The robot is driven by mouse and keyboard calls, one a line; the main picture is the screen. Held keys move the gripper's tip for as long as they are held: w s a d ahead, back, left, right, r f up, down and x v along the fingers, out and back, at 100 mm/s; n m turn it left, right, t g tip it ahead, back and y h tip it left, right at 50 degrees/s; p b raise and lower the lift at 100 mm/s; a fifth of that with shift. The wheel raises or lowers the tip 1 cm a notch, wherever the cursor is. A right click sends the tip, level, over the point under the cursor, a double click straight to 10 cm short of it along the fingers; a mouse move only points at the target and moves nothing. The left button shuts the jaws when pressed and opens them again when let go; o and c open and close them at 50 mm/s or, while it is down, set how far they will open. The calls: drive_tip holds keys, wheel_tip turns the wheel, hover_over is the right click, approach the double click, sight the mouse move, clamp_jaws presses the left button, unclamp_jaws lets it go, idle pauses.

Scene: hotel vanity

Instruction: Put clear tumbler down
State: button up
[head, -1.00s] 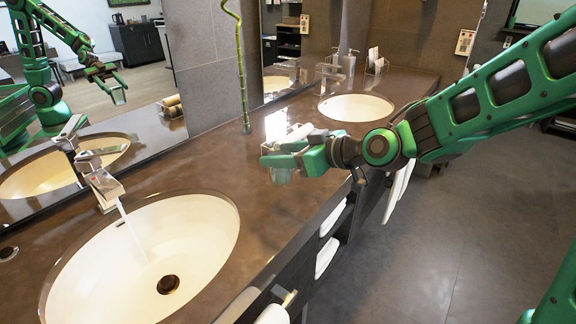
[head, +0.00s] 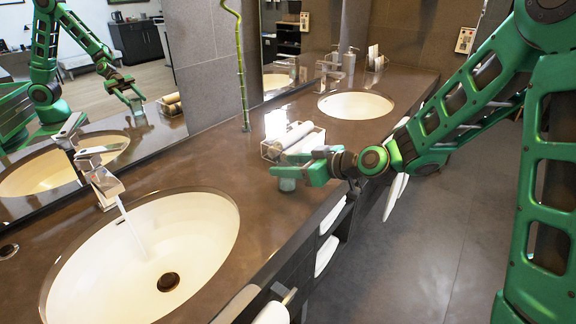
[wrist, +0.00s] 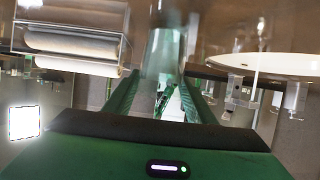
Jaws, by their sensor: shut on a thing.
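The clear tumbler (head: 287,184) is low over the brown counter (head: 215,165), between the two sinks and close to the front edge. My gripper (head: 291,174) is shut on it, coming in from the right. The tumbler looks upright. In the head view its base is at or very near the counter top; I cannot tell whether it touches. In the wrist view the tumbler (wrist: 164,55) stands between my green fingers, see-through and blurred.
A clear tray with rolled white towels (head: 293,142) sits just behind the tumbler. The near sink (head: 75,270) has running water and lies to the left. The far sink (head: 356,105) is beyond. A green bamboo stalk (head: 243,85) stands by the mirror.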

drive_tip(key=o, duration=1.1)
drive_tip(key=shift+o, duration=0.2)
drive_tip(key=shift+s+d+r, duration=0.1)
drive_tip(key=shift+d+r, duration=0.05)
drive_tip(key=shift+d, duration=0.05)
drive_tip(key=v, duration=1.1)
drive_tip(key=shift+s, duration=0.2)
drive_tip(key=shift+d, duration=0.15)
